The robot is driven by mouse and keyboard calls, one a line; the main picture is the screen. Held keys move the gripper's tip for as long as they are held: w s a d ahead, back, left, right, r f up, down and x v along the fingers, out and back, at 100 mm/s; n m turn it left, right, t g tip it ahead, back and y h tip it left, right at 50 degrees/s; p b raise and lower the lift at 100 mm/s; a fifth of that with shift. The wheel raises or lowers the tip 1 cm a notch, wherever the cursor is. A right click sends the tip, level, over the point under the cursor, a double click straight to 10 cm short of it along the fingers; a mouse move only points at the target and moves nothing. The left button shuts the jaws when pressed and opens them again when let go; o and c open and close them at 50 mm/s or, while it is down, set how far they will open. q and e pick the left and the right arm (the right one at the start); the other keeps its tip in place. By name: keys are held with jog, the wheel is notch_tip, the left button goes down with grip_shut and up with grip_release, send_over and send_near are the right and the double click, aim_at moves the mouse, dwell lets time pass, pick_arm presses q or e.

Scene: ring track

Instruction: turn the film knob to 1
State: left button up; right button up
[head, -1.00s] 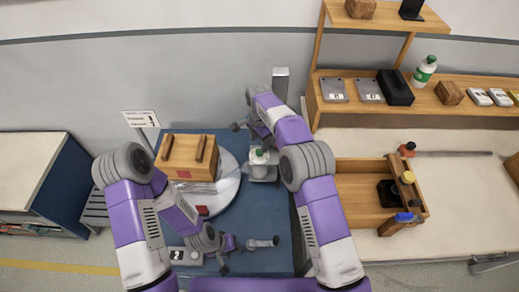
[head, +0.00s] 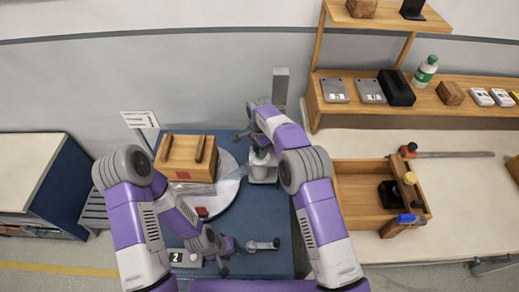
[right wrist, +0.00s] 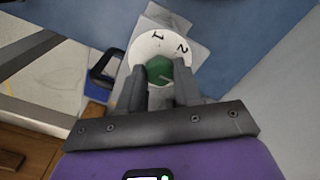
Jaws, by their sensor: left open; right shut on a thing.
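The film knob is a green knob (right wrist: 159,68) on a round white dial (right wrist: 148,45) marked 1 and 2, seen in the right wrist view. The dial sits on a grey mount. My right gripper (right wrist: 160,88) is shut on the knob, one finger on each side. The fingers hide part of the knob, and I cannot tell which mark it points to. In the head view the knob's unit (head: 263,172) stands on the blue table, partly under my right gripper (head: 262,144). My left gripper (head: 232,257) is open, low over the table's front.
A wooden box (head: 187,158) stands on a white round plate (head: 228,190) left of the unit. A small device with a 2 label (head: 185,258) and a grey lever (head: 262,245) lie near the front. A wooden tray (head: 358,190) stands on the right bench.

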jog(key=shift+c, duration=0.5)
